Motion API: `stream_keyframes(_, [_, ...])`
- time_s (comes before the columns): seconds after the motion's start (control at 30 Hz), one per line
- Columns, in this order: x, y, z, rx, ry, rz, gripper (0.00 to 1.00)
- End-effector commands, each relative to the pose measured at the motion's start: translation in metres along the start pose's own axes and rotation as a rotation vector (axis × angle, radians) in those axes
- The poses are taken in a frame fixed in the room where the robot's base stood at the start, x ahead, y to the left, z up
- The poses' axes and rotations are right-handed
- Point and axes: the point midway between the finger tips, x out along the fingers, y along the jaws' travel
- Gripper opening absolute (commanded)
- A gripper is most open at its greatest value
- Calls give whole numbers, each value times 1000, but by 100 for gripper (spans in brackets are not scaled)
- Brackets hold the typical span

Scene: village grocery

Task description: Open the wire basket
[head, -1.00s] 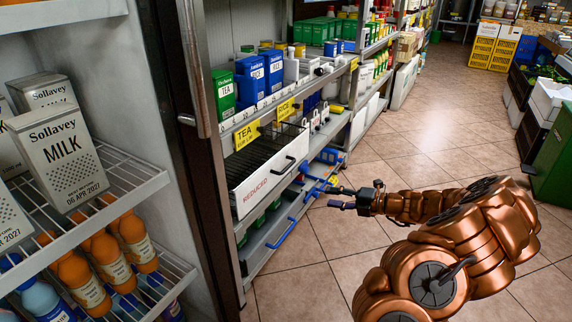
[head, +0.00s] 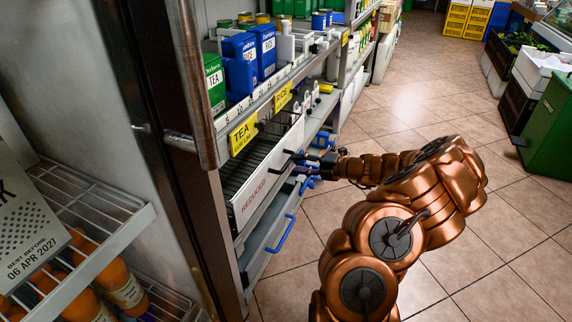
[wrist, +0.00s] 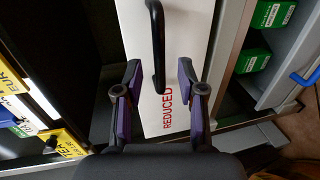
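The wire basket (head: 254,160) sits in the shelf unit under the TEA and RICE tags, its dark wires showing from above. Its white front (head: 262,181) reads REDUCED and carries a black bar handle (head: 281,167). In the wrist view, the white front (wrist: 184,50) and handle (wrist: 157,45) fill the middle. My gripper (wrist: 157,92) is open, with a purple-padded finger on either side of the handle's near end. Neither finger visibly touches the handle. In the head view my gripper (head: 316,163) is beside the handle, its tips partly lost among blue parts behind.
A lower shelf front with a blue handle (head: 281,234) is below the basket. A fridge with wire shelves (head: 91,211) and its door frame stand at the left. Tea and rice boxes (head: 240,62) stand above.

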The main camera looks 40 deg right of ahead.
Motion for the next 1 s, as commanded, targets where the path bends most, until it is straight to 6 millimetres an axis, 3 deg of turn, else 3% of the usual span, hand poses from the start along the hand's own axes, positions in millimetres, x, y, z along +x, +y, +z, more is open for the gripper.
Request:
stream_keyframes(0.3, [39,0,-2,-2,6,2,39])
stream_keyframes(0.73, [46,1,-2,-2,5,2,39])
stream_keyframes(1.0, [46,1,-2,-2,5,1,11])
